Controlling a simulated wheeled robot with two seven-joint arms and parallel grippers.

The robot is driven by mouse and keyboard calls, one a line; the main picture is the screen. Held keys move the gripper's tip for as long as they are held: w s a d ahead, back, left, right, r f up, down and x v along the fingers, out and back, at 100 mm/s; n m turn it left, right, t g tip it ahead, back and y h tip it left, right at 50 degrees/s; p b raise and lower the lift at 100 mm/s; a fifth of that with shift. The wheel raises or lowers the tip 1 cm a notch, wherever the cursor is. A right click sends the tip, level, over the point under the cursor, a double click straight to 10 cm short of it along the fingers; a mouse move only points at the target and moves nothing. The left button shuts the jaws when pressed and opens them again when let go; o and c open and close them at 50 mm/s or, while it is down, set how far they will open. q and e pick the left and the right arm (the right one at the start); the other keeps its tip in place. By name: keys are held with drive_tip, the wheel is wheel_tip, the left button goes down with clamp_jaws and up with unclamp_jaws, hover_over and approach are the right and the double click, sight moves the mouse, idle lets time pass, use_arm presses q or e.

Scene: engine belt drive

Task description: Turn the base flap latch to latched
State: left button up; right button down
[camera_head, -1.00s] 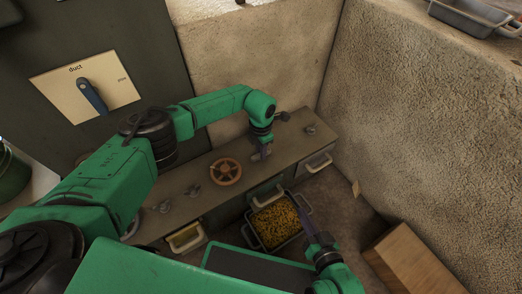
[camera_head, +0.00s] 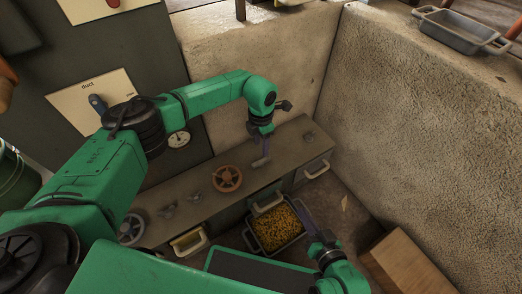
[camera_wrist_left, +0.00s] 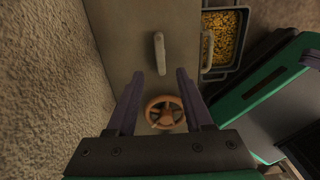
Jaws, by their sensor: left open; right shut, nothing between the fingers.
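A grey lever handle (camera_wrist_left: 159,53) stands on the top of the long low base; I take it to be the base flap latch, but no label shows. In the left wrist view it points along the base, just beyond and between my open left fingertips (camera_wrist_left: 158,76), which do not touch it visibly. In the head view my left gripper (camera_head: 265,145) hangs above the base, close to the pale handle (camera_head: 261,162). My right gripper (camera_head: 305,216) is shut and empty beside the tray of yellow pieces.
An orange handwheel (camera_head: 227,178) sits on the base left of the handle; it also shows in the left wrist view (camera_wrist_left: 150,113). A tray (camera_head: 249,240) of yellow pieces stands in front. Rough walls (camera_head: 430,120) close the back and right. A wooden box (camera_head: 400,262) lies lower right.

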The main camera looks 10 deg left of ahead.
use_arm(q)
wheel_tip(320, 180, up, 6)
drive_tip(key=shift+f+p, duration=0.1)
drive_tip(key=shift+p, duration=0.45)
